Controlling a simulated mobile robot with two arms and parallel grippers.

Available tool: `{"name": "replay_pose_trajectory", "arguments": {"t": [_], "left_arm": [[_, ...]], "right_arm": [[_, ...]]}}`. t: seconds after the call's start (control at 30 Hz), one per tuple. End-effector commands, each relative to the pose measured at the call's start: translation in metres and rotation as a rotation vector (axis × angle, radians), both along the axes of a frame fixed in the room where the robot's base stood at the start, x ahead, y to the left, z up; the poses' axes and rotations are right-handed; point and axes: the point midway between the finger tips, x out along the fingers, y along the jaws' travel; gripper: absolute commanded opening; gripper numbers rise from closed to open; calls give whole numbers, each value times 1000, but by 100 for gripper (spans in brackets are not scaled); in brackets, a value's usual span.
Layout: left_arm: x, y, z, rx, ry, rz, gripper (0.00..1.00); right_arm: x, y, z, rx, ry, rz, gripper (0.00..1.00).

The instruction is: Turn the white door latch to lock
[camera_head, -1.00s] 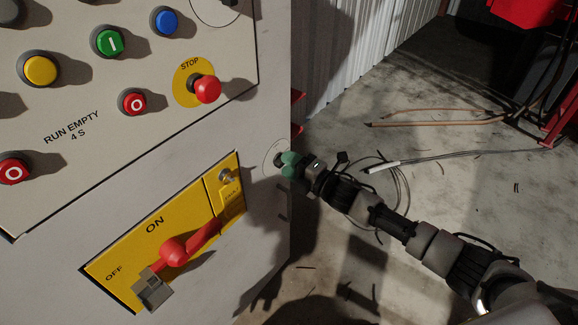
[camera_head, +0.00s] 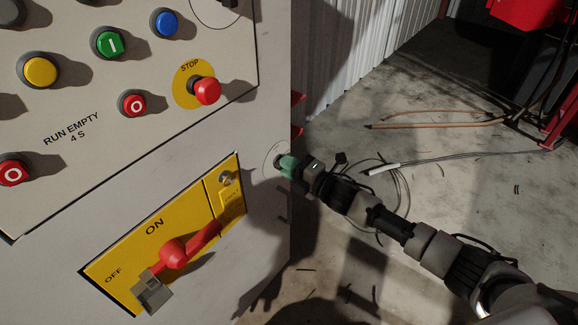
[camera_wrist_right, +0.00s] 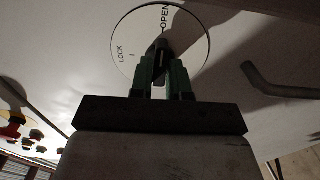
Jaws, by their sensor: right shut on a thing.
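The door latch is on the side of the cabinet, on a round white plate (camera_wrist_right: 131,68) marked LOCK on the left and OPEN at the top in the right wrist view. The latch knob (camera_wrist_right: 160,46) looks dark there, and its tip lies near the OPEN mark. My right gripper (camera_wrist_right: 163,72), with green fingers, is shut on the knob, with one finger on each side. The fingers hide the knob's lower part. In the head view the right gripper (camera_head: 283,163) is at the cabinet's right edge and covers most of the latch. My left gripper is not in view.
A red rotary handle (camera_head: 175,252) on a yellow ON/OFF plate (camera_head: 130,262) is left of the gripper. A red STOP button (camera_head: 207,90) is above. In the wrist view a bent grey handle (camera_wrist_right: 275,84) stands out right of the plate. Cables (camera_head: 440,122) lie on the floor.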

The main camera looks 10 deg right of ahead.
Motion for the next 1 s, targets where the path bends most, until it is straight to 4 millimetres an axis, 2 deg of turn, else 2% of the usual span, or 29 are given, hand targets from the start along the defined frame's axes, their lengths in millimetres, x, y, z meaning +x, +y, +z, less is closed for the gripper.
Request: {"name": "replay_pose_trajectory", "arguments": {"t": [0.23,0.6,1.0], "left_arm": [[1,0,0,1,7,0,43],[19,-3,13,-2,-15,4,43],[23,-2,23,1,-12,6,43]], "right_arm": [[0,0,-1,-38,-30,0,3],[0,0,-1,-124,-96,0,3],[0,-1,-2,-210,-161,-1,3]]}}
